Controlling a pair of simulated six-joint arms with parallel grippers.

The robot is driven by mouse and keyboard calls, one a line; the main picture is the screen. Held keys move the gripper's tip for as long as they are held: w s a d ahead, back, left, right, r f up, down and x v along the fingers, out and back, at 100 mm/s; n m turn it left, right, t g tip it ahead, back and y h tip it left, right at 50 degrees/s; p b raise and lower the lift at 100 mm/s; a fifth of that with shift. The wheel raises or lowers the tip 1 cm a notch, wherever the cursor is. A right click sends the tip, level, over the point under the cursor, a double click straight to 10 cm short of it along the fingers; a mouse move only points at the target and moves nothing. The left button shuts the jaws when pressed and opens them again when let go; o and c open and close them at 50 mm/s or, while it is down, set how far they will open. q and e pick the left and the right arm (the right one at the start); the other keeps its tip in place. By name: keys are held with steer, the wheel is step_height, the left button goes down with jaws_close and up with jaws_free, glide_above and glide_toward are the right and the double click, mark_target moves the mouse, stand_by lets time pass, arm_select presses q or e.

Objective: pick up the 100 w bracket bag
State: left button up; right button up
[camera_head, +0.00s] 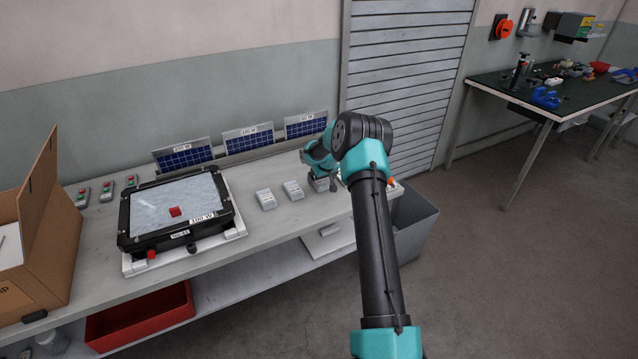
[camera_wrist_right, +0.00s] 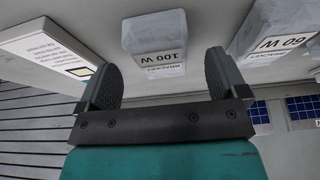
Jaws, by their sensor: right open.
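The 100 W bracket bag (camera_wrist_right: 155,42) is a pale translucent packet with a "100 W BRACKET" label. In the head view it sits on the bench as the rightmost bag (camera_head: 318,185), partly hidden by my right arm. My right gripper (camera_head: 321,177) is over that end of the bench. In the right wrist view the gripper (camera_wrist_right: 160,85) has its two dark fingers wide apart, with the bag showing between and beyond them. Nothing is held. Whether the fingers touch the bag is not clear. My left gripper is not in view.
A 60 W bag (camera_wrist_right: 277,35) lies beside the 100 W bag, and another bag (camera_head: 265,199) further left. A floodlight housing (camera_head: 175,207) fills the bench's middle. Small solar panels (camera_head: 248,138) stand behind. A printed white block (camera_wrist_right: 48,45) is near the gripper. A grey bin (camera_head: 415,225) stands at right.

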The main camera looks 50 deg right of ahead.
steer(key=shift+x, duration=1.35)
steer(key=c, duration=1.2)
steer(key=shift+o, duration=0.2)
steer(key=shift+r, duration=0.15)
